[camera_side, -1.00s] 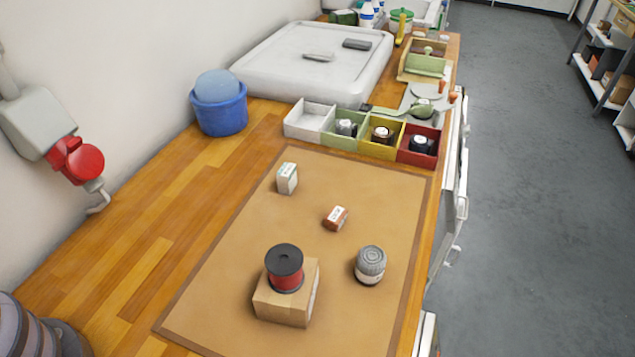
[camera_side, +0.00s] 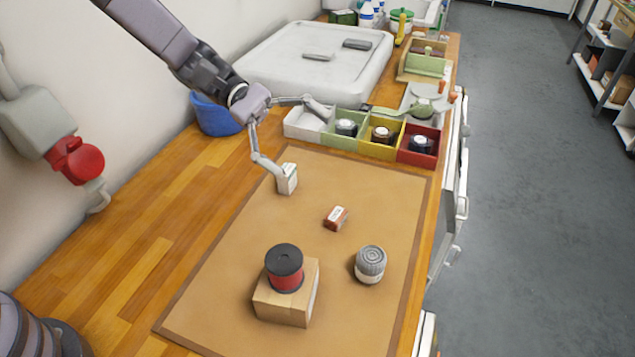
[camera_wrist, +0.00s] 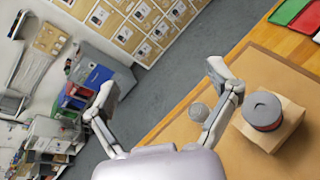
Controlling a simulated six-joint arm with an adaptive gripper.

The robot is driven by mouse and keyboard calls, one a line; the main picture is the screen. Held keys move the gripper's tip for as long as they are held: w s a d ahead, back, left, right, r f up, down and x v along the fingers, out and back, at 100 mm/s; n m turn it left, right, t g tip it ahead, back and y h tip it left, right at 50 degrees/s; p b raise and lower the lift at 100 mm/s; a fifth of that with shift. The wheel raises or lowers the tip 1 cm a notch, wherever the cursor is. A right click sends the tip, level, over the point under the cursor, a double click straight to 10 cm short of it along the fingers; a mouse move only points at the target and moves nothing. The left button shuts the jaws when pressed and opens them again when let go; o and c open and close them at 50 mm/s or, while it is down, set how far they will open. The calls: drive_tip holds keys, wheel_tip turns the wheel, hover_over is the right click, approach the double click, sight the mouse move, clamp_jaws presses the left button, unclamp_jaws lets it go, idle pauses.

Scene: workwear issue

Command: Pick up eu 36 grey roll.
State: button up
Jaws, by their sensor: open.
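A grey ribbed roll (camera_side: 370,261) with a pale label band stands on the tan mat (camera_side: 220,300), right of the wooden block; any size marking on it is too small to read. In the wrist view the grey roll (camera_wrist: 199,112) shows beside one finger. My gripper (camera_side: 302,142) is open and empty, with its fingers spread wide. It is above the far left of the mat, well away from the grey roll.
A red spool with a dark top (camera_side: 285,268) stands on a wooden block (camera_side: 286,300), left of the roll. A small red-and-white box (camera_side: 336,217) lies behind them. A divided bin row (camera_side: 372,152) holds several dark items. A blue bucket (camera_side: 215,118) stands at left.

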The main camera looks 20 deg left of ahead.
drive_tip(key=w+d+f+n+t+h, duration=0.1)
drive_tip(key=w+d+f+n+h, duration=0.15)
drive_tip(key=f, duration=0.35)
drive_tip(key=w+d+f+n+t+h, duration=0.1)
drive_tip(key=d+f+n, duration=0.25)
drive_tip(key=f, duration=0.35)
drive_tip(key=n+t, duration=0.2)
drive_tip(key=n, duration=0.1)
hover_over(372, 255)
drive_tip(key=a, duration=0.3)
wheel_tip(372, 255, down, 6)
wheel_tip(372, 255, down, 7)
drive_tip(key=shift+r, duration=0.1)
drive_tip(key=shift+d, duration=1.55)
drive_tip(key=c, duration=1.3)
